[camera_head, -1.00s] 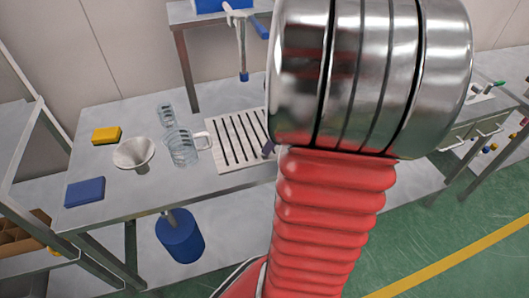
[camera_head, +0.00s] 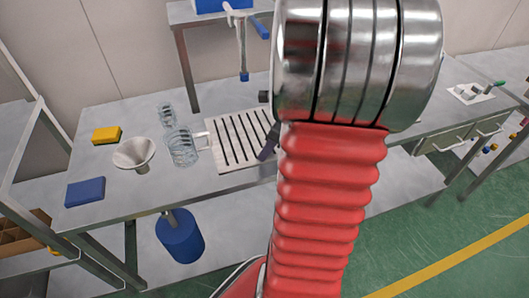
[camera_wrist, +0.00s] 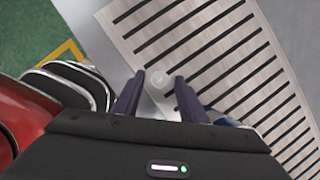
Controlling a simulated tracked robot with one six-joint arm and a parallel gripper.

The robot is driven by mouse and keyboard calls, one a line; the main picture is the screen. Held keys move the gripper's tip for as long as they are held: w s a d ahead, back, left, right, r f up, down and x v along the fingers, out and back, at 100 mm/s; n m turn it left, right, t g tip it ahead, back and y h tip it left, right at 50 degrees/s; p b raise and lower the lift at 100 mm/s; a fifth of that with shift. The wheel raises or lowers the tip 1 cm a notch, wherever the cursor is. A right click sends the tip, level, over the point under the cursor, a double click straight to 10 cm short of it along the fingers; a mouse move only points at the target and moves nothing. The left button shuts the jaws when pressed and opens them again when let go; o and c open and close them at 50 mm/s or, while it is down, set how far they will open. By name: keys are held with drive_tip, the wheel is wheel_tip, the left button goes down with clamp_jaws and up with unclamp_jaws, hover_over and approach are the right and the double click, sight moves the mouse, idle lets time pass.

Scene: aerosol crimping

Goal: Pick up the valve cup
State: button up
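The steel bench (camera_head: 110,196) also holds glass beakers (camera_head: 182,148), a white funnel (camera_head: 134,154), a yellow sponge (camera_head: 106,136) and a blue block (camera_head: 85,191). A stand with a blue handle (camera_head: 263,28) rises behind. A white tray (camera_head: 470,93) is at the right.

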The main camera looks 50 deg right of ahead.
clamp_jaws()
idle(0.3)
wheel_tip(320, 180, up, 10)
idle(0.6)
idle(0.6)
